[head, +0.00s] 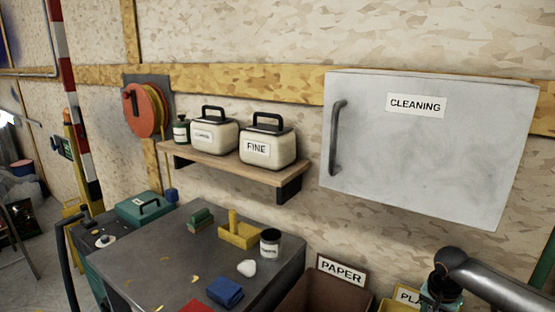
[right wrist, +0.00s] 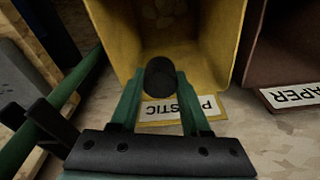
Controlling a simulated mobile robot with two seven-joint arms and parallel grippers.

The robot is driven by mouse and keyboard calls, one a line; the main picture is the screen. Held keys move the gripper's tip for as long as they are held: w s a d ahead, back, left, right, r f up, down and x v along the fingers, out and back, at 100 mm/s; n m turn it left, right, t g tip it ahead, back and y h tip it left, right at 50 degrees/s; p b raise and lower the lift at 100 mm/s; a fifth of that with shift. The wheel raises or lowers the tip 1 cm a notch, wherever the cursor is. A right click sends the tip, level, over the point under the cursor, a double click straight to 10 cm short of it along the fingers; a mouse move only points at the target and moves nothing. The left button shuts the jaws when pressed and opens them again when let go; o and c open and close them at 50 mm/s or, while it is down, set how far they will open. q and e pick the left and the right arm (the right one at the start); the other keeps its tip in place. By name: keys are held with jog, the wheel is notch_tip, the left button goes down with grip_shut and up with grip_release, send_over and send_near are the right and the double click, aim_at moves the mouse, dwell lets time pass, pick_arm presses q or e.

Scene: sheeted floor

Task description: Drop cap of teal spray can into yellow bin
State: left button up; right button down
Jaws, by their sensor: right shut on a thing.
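My right gripper (right wrist: 159,90) has green fingers shut on a small black cap (right wrist: 160,72). In the right wrist view the cap is seen against the open mouth of the yellow bin (right wrist: 118,38), whose PLASTIC label appears upside down. I cannot tell how high above the bin the cap is. In the head view the right gripper (head: 440,292) is at the lower right, beside the partly visible yellow bin (head: 386,305). The cap cannot be made out there. No teal spray can is clearly visible. My left gripper is out of view.
The brown PAPER bin (head: 305,290) stands beside the yellow bin. A dark workbench (head: 150,245) holds a jar (head: 270,243), a blue block (head: 225,291) and other small items. Above are a shelf (head: 225,168) with containers and a grey CLEANING cabinet (head: 420,150).

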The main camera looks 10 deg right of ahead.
jog(key=shift+f, duration=0.2)
jog(key=shift+c, duration=1.5)
grip_release()
jog(key=shift+r, duration=0.1)
jog(key=shift+r, duration=0.3)
notch_tip(320, 180, up, 3)
jog(key=shift+f, duration=0.15)
jog(key=s+a+r, duration=0.9)
jog(key=s, duration=0.1)
jog(key=shift+s+r+b, duration=0.25)
jog(key=shift+s+b, duration=0.05)
jog(key=shift+s, duration=0.05)
